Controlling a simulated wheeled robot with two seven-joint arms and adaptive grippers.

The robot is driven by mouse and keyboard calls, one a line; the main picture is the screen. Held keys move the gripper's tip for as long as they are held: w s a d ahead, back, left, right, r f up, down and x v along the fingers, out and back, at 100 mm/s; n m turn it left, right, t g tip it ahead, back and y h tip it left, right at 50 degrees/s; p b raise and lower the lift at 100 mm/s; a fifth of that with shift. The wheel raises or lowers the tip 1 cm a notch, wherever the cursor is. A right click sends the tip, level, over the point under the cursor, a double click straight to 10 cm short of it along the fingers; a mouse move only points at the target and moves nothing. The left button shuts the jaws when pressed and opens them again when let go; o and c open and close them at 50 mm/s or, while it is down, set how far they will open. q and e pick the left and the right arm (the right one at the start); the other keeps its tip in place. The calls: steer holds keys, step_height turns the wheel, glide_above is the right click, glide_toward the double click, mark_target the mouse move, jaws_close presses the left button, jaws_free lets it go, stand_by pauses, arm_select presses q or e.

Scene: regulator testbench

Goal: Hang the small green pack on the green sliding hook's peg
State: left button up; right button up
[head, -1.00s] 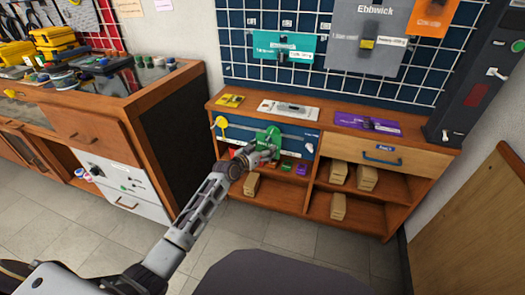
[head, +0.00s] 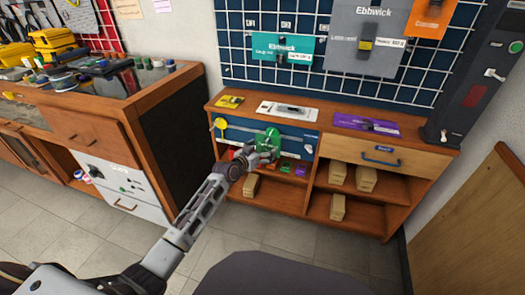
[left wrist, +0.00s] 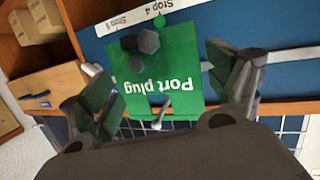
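A small green pack (head: 267,139) marked "Port plug" stands in front of the blue panel of the low cabinet. In the left wrist view the pack (left wrist: 180,98) appears upside down, with dark hex plugs on its face. A pale peg (left wrist: 160,107) shows at the slot near its top edge, and the pack seems to hang there. My left gripper (head: 256,157) is just in front of the pack. In the left wrist view its fingers (left wrist: 170,85) are spread on either side of the pack, with gaps showing. My right gripper is out of view.
The blue panel (head: 300,148) carries a white strip with stop labels. Small coloured packs (head: 286,167) lie on the shelf below. Boxes (head: 338,207) stand in the lower shelves. A drawer with a blue handle (head: 380,161) is to the right. Flat packs (head: 366,125) lie on top.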

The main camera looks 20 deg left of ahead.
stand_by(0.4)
arm_select(q)
steer(key=shift+s, duration=0.1)
steer(key=v, duration=1.1)
steer(key=shift+s+a, duration=0.2)
steer(key=shift+s, duration=0.15)
stand_by(0.6)
